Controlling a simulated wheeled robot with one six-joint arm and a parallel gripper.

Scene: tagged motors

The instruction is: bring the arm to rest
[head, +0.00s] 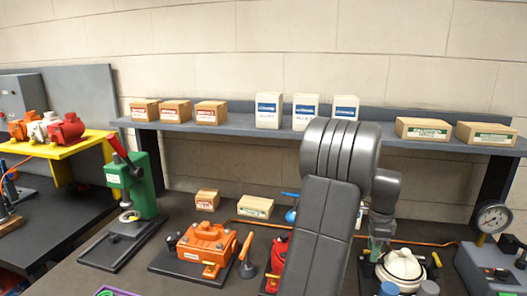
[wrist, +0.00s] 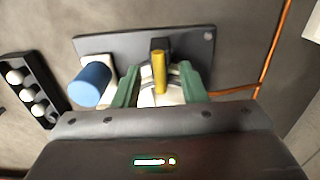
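My arm rises in the front right of the head view, and my gripper (head: 377,247) hangs from it over the bench. In the wrist view my gripper (wrist: 160,85) has its two green fingers apart, so it is open. Between and beyond the fingers show a white motor (wrist: 148,99) and a yellow lever (wrist: 159,72). I cannot tell whether the fingers touch the motor. The white motor (head: 401,266) also shows in the head view, on a dark plate just right of my gripper.
An orange motor (head: 207,245) and a red motor (head: 277,254) stand left of my arm. A green press (head: 133,184) is farther left, and a gauge box (head: 487,262) is at right. A shelf (head: 237,127) with boxes runs behind. In the wrist view a blue cylinder (wrist: 90,84) is near the left finger.

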